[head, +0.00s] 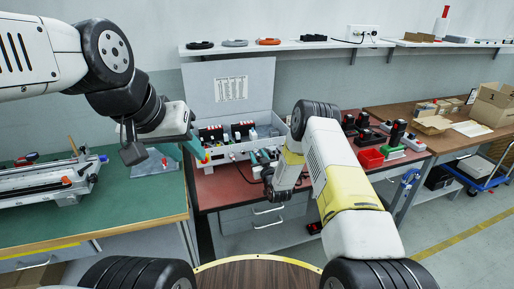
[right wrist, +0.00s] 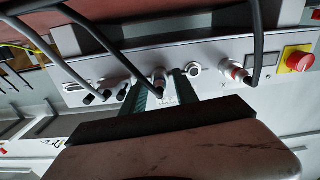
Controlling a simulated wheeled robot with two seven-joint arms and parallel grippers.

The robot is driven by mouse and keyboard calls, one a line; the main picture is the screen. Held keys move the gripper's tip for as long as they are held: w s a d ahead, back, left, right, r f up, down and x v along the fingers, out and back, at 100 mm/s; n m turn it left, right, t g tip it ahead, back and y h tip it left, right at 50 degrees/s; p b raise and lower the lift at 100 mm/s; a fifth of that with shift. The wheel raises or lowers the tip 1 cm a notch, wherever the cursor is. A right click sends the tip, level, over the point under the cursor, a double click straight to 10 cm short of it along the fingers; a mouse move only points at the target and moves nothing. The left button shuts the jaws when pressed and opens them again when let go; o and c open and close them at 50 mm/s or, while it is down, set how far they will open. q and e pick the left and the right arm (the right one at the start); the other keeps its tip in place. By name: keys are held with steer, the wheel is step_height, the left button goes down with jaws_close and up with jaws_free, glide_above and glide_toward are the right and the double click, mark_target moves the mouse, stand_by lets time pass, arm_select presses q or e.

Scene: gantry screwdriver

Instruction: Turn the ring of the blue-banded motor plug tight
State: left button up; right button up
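A plug with a black cable (right wrist: 158,77) sits in the grey front panel in the right wrist view. No blue band can be made out on it. The teal fingers of my right gripper (right wrist: 163,96) stand on either side of this plug, apart, with small gaps showing beside it. In the head view my right gripper (head: 266,160) is at the control box front (head: 226,155). Another plug (right wrist: 235,74) with a reddish band sits further right on the panel. My left gripper (head: 184,150) hangs left of the box, its teal fingers apart and empty.
A red emergency button (right wrist: 297,60) on yellow is at the panel's right end. Cables cross in front of the panel. The box stands on a red-brown bench (head: 226,188); a green bench (head: 120,208) with a rail device is at left.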

steer(key=n, duration=0.8)
steer(key=shift+a, duration=0.15)
steer(key=n, duration=1.5)
steer(key=shift+c, duration=0.3)
